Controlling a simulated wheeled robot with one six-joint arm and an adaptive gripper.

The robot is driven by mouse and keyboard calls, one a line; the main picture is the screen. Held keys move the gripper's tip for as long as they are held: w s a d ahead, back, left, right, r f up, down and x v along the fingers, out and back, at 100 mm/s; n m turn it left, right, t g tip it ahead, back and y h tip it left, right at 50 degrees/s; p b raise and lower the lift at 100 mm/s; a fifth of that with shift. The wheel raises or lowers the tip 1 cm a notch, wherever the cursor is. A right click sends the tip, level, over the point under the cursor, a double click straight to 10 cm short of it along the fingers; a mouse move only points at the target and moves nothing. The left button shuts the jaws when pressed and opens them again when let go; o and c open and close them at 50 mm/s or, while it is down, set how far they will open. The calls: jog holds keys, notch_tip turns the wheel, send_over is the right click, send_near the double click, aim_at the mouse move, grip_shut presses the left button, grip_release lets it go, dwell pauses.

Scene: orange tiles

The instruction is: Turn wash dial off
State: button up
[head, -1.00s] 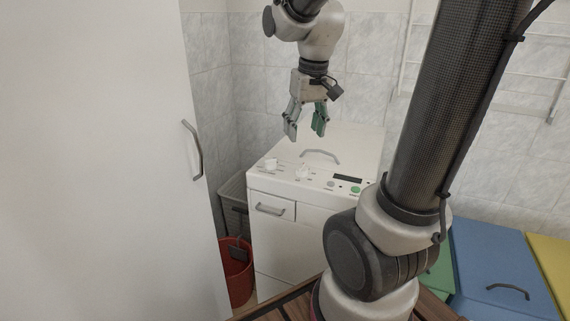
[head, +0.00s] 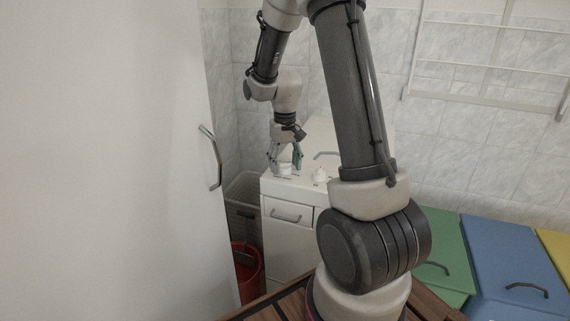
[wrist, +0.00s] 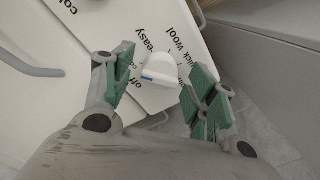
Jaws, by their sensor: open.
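The wash dial is a white knob (wrist: 160,70) with a blue mark on its handle, seen in the wrist view. The printed words "off", "easy", "quick" and "wool" are around it. The blue mark is on the knob's left side, near "off"; I cannot tell whether it lines up exactly. My gripper (head: 286,163) is open at the left knob on top of the white washing machine (head: 290,239). In the wrist view its green-padded fingers are on either side of the dial, with gaps visible. Part of the control panel is hidden behind my arm in the head view.
A second white knob (head: 319,175) stands just right of my gripper. A tall white door (head: 110,160) with a grey handle fills the left. A basket (head: 241,190) and red bucket (head: 247,270) stand beside the machine. Green and blue lids (head: 510,255) are at right.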

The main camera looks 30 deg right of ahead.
jog(key=shift+f, duration=0.25)
jog(key=shift+c, duration=0.4)
jog(key=c, duration=1)
jog(key=shift+o, duration=0.2)
jog(key=n, duration=0.4)
jog(key=shift+n, duration=0.3)
jog(key=n, duration=0.5)
jog(key=shift+n, duration=0.3)
